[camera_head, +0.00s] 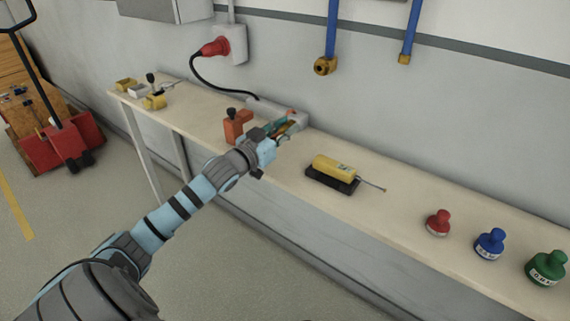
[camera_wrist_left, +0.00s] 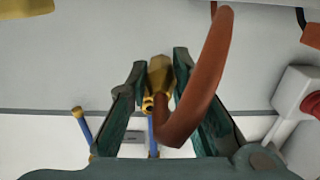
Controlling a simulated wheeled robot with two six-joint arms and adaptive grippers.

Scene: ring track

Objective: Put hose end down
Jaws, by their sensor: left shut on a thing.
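My left gripper (camera_head: 287,125) reaches over the workbench (camera_head: 400,215) near its back edge. In the left wrist view the gripper (camera_wrist_left: 158,72) is shut on the hose end, a brass fitting (camera_wrist_left: 158,78) between its two dark green fingers. A red-brown hose (camera_wrist_left: 207,80) curves up past the right finger, in front of the fitting. In the head view the hose end is too small and covered to make out clearly. I cannot tell whether it touches the bench. My right gripper is in neither view.
An orange block-like device (camera_head: 237,127) stands beside my gripper. A yellow tool on a black base (camera_head: 333,173) lies to the right, then red (camera_head: 438,223), blue (camera_head: 490,244) and green (camera_head: 546,268) knobbed weights. Blue pipes (camera_head: 331,35) hang on the wall; a red plug (camera_head: 215,47) trails a black cable.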

